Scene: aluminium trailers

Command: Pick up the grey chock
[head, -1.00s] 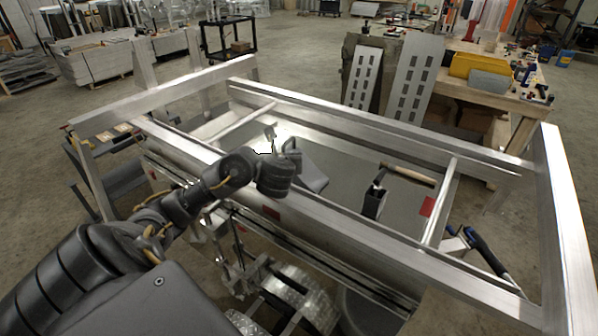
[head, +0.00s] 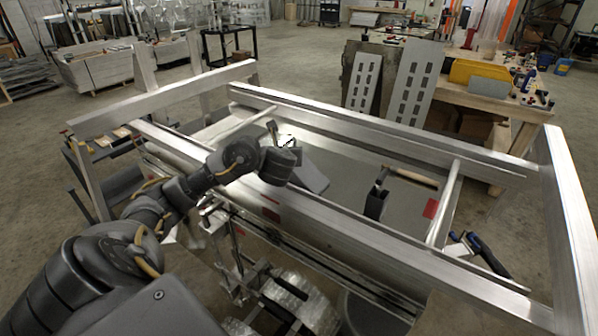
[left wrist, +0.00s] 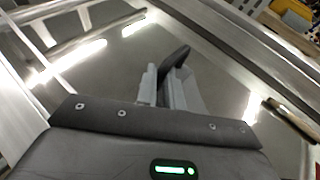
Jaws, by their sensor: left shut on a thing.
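The grey chock (left wrist: 177,56) shows in the left wrist view as a small dark grey piece between the fingertips of my left gripper (left wrist: 170,75). The fingers are shut on it, and they and the wide hand hide much of it. In the head view my left arm reaches over the near rail to the inside of the trailer. The fingertips and the chock cannot be made out clearly there. I cannot tell how far the chock is above the trailer bed. My right gripper is not in view.
The aluminium trailer's near rail (head: 345,232) and far rail (head: 400,133) enclose the bed (head: 345,165). A wooden-handled hammer (head: 415,179) and a dark block (head: 375,204) lie right of my gripper. A crossbar (head: 445,205) stands further right. A cluttered workbench (head: 500,103) is behind.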

